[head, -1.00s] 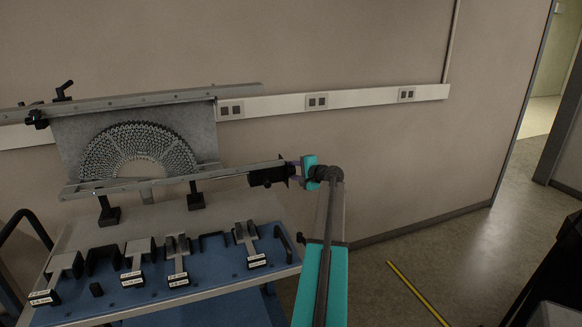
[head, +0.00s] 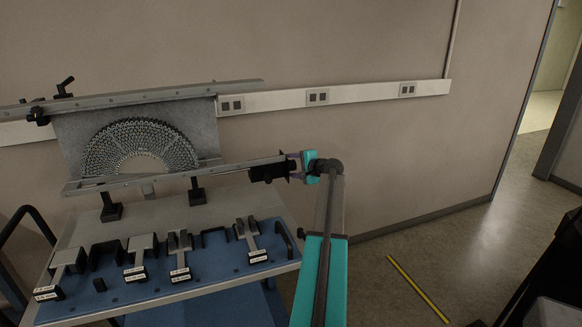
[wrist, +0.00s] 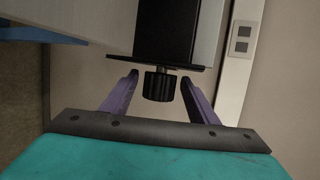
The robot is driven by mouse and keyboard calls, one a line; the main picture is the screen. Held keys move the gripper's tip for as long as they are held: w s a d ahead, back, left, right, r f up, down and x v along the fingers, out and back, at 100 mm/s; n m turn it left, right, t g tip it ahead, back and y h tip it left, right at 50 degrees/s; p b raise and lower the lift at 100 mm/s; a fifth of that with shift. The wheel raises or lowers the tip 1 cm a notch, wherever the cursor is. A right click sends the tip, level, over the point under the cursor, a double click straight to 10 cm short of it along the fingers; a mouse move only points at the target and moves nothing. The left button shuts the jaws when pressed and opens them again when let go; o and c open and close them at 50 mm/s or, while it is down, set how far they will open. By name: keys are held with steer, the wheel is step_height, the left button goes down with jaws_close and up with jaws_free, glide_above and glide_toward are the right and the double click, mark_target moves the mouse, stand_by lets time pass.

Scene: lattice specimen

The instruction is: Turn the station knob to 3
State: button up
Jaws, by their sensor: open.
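The station knob (wrist: 160,85) is a small black ribbed cylinder in the wrist view, on the end of a black block (wrist: 168,30). My gripper (wrist: 160,92) is open, with its two purple fingers on either side of the knob and a gap on each side. In the head view my gripper (head: 298,168) is at the right end of the lower metal rail (head: 225,169), beside the black block (head: 268,172). The knob's number marks cannot be read in either view.
A grey panel with a semicircular lattice (head: 142,146) stands between two rails. Below it, a bench with a blue mat (head: 205,262) holds several labelled metal tools. A wall strip with sockets (head: 317,97) runs behind. The floor to the right is open, with a yellow line (head: 418,288).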

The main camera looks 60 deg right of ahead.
steer(key=shift+s, duration=0.15)
steer(key=b+v, duration=0.3)
steer(key=v, duration=1)
steer(key=shift+s+r, duration=0.2)
steer(key=shift+a, duration=0.1)
